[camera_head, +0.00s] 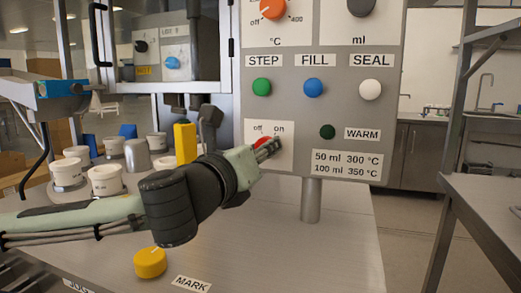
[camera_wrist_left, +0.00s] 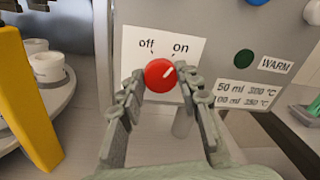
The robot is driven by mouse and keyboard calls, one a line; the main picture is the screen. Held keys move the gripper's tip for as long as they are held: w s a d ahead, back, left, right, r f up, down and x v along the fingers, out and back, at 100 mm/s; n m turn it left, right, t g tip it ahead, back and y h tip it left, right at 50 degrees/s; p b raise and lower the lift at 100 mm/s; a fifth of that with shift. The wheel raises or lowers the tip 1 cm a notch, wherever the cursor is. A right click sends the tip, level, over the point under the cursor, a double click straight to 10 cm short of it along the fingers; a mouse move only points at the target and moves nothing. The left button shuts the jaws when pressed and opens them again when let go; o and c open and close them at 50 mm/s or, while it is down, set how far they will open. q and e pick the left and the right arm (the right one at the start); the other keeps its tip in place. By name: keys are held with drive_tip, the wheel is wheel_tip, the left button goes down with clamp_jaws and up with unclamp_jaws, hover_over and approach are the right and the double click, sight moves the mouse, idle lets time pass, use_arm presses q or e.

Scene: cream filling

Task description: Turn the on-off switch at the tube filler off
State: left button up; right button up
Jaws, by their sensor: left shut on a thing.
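The on-off switch is a round red knob (camera_wrist_left: 159,75) on a white label with "off" at left and "on" at right. Its white mark points up and right, toward "on". In the head view the knob (camera_head: 258,141) is partly hidden by my left gripper (camera_head: 270,148) at the lower left of the grey panel. In the wrist view my left gripper (camera_wrist_left: 160,82) has a finger on each side of the knob and is shut on it. My right gripper is not in view.
The tube filler panel (camera_head: 225,168) carries green (camera_head: 262,87), blue (camera_head: 313,88) and white (camera_head: 370,90) buttons. A dark green WARM light (camera_head: 327,131) sits right of the knob. A yellow block (camera_head: 185,142) and several white cups stand left. The panel's post (camera_head: 311,203) rises from the table.

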use_arm(q)
drive_tip(key=shift+f, duration=0.1)
drive_tip(key=n, duration=0.4)
drive_tip(key=shift+f+b, duration=0.1)
drive_tip(key=shift+b, duration=0.2)
drive_tip(key=n, duration=0.3)
drive_tip(key=shift+n+t, duration=0.3)
drive_tip(key=shift+n, duration=0.9)
drive_tip(key=n, duration=0.2)
drive_tip(key=shift+n+y, duration=0.3)
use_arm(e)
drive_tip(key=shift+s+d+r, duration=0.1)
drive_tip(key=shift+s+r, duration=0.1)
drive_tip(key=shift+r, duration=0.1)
use_arm(q)
drive_tip(key=shift+n, duration=0.3)
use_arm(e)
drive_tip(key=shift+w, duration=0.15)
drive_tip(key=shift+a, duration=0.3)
use_arm(q)
drive_tip(key=o, duration=1.2)
